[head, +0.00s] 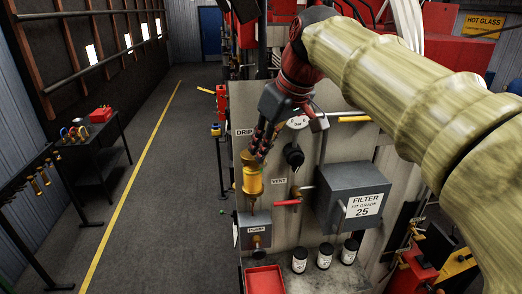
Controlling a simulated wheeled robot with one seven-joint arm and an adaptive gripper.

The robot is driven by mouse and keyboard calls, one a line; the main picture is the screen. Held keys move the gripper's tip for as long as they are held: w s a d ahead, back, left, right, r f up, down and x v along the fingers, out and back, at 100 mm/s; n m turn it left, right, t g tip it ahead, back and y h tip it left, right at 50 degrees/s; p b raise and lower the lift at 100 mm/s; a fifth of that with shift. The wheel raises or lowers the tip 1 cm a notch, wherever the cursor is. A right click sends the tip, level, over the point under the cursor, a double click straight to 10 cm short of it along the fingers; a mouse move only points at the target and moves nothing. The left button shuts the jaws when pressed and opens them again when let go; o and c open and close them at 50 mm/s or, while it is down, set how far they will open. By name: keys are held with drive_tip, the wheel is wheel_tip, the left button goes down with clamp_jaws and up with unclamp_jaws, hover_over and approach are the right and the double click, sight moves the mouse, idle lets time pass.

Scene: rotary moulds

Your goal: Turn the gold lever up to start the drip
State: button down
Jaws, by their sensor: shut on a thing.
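My gripper (260,151) points down in front of the panel (304,223), beside the DRIP label (243,132). Its fingers are shut at the top of a gold drip cup (252,181). The gold lever there is mostly hidden by the fingers, so its angle cannot be told. The gold cup hangs upright above a grey box marked PUMP (255,229).
A VENT valve with a red handle (287,203), a black knob (294,156) and a grey FILTER box (353,194) are right of the gripper. Several dark jars and a red tray (264,280) are below. Open floor (165,200) lies left.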

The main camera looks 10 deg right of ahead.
idle(0.3)
drive_tip(key=c, duration=1.9)
unclamp_jaws()
drive_tip(key=v, duration=1.2)
drive_tip(key=shift+d, duration=0.1)
